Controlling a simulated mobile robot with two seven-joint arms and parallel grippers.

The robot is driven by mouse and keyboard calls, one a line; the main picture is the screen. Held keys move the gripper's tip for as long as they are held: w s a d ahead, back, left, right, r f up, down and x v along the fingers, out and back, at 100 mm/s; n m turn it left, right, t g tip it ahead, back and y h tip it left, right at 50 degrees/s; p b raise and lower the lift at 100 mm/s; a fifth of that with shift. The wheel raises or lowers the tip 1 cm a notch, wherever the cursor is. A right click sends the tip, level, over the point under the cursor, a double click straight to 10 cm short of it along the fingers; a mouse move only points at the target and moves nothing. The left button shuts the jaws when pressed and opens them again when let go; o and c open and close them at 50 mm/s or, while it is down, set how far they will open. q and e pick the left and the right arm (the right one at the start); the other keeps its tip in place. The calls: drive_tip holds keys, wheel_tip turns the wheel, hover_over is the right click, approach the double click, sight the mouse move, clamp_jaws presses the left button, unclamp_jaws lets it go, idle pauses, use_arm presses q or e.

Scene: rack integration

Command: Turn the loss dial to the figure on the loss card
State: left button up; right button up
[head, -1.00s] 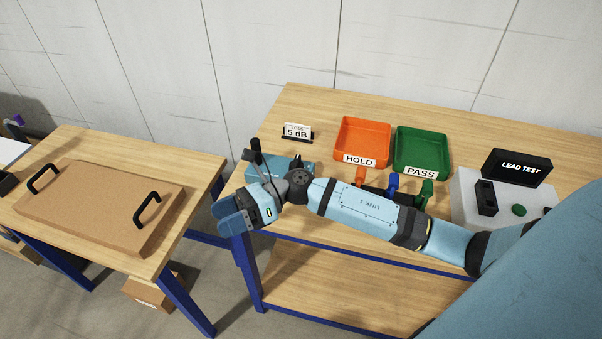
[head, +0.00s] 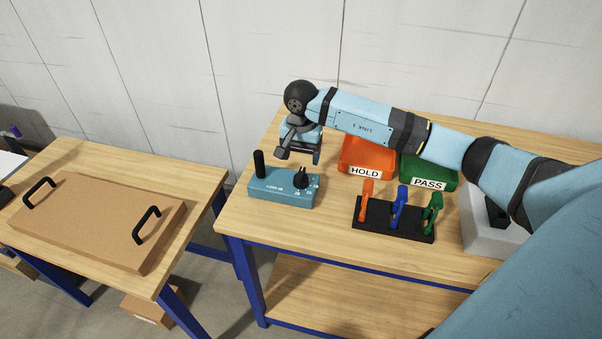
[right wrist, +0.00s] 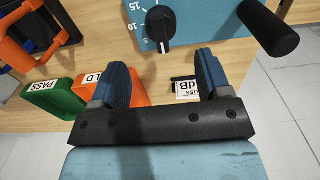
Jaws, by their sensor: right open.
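The blue loss box (head: 268,192) stands near the table's left front corner, with a black dial (head: 302,177) on its top. My right gripper (head: 302,152) hangs just behind the box. In the right wrist view my gripper (right wrist: 164,65) is open, its blue fingers apart and nothing between them. The dial (right wrist: 172,28) is beyond the fingertips, untouched; figures 15 and 10 show at its left, but I cannot tell its setting. My left gripper is not in view.
A black post (head: 259,164) rises from the box's left end. A holder (head: 393,225) with orange, blue and green tools stands to the right. The orange HOLD tray (head: 364,172) and green PASS tray (head: 428,184) are behind it, partly under my arm.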

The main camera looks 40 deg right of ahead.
sight(301, 172)
wheel_tip(301, 172, down, 6)
drive_tip(key=shift+a+f+p, duration=0.1)
drive_tip(key=shift+f+p, duration=0.1)
drive_tip(key=shift+p, duration=0.3)
drive_tip(key=shift+f, duration=0.75)
drive_tip(key=shift+c, duration=0.5)
drive_tip(key=c, duration=0.8)
drive_tip(key=shift+c, duration=0.2)
